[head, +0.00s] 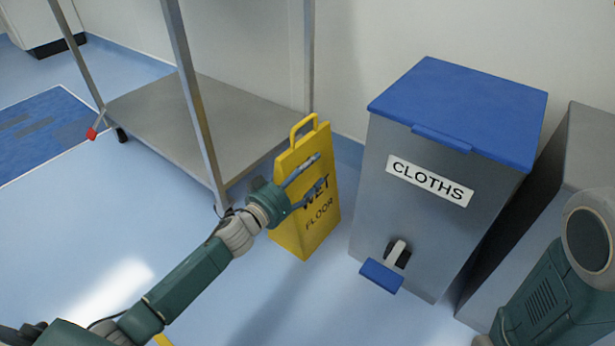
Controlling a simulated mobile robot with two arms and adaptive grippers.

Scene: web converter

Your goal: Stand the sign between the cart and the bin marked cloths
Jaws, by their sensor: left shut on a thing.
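The yellow wet floor sign (318,222) is upright between the metal cart (215,105) and the grey bin marked CLOTHS (402,215) with its blue lid. My left gripper (308,181) reaches in from the left and is shut on the sign at its upper part, covering some of the lettering. The sign's lower edge is at or close to the floor; I cannot tell whether it touches. My right arm shows at the lower right, but its gripper is outside the picture.
A second grey bin (567,190) stands right of the cloths bin. The cloths bin has a blue pedal (381,276) at its front. The wall is behind. Blue floor (90,215) is clear at the left and front. A dark blue mat (42,132) lies at the far left.

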